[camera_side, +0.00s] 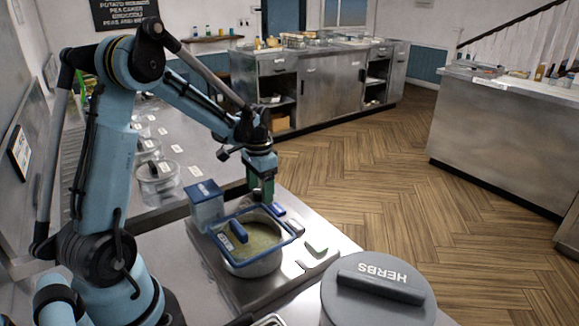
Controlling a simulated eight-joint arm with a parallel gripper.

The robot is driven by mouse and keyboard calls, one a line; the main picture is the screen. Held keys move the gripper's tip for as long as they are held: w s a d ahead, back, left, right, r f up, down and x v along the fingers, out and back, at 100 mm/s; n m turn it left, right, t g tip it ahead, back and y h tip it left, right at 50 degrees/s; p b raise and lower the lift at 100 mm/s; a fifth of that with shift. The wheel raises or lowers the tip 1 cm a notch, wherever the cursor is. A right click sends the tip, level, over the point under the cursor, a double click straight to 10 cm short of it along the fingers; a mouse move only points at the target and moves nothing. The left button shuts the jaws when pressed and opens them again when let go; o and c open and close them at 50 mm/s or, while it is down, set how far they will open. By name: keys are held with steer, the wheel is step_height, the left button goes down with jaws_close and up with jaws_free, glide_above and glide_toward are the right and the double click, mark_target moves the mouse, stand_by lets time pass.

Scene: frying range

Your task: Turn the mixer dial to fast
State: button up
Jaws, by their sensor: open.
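The mixer seems to be the pot (252,266) with a square blue frame around its top, on a metal counter. It holds a yellow-green mixture (262,238), and a blue bar (237,231) shows over the mixture. A blue box (206,206) with a darker lid stands at its back left. I cannot make out a dial or its setting. My gripper (263,196) points down just behind the pot's far rim, near a small blue piece (278,209). The jaws are open and look empty; their tips are small and partly hidden behind the frame. I cannot tell whether they touch anything.
A grey lidded tub marked HERBS (378,292) stands at the front. Pale pieces (316,246) lie right of the pot. Several clear tubs (158,180) line the counter at the left. Steel counters (320,82) stand across the wooden floor, which is clear.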

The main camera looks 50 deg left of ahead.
step_height(320, 180, up, 12)
steer(key=shift+d, duration=0.2)
stand_by(0.4)
steer(key=shift+d, duration=0.1)
steer(key=s+d+t, duration=0.2)
steer(key=d, duration=0.4)
steer(key=s+d+f+t, duration=0.1)
steer(key=s+d+t, duration=0.1)
steer(key=d, duration=0.4)
steer(key=s+d+t, duration=0.3)
steer(key=d, duration=0.3)
steer(key=shift+s+d+f, duration=0.25)
steer(key=shift+d+f, duration=0.05)
steer(key=shift+d, duration=0.05)
steer(key=shift+c, duration=0.3)
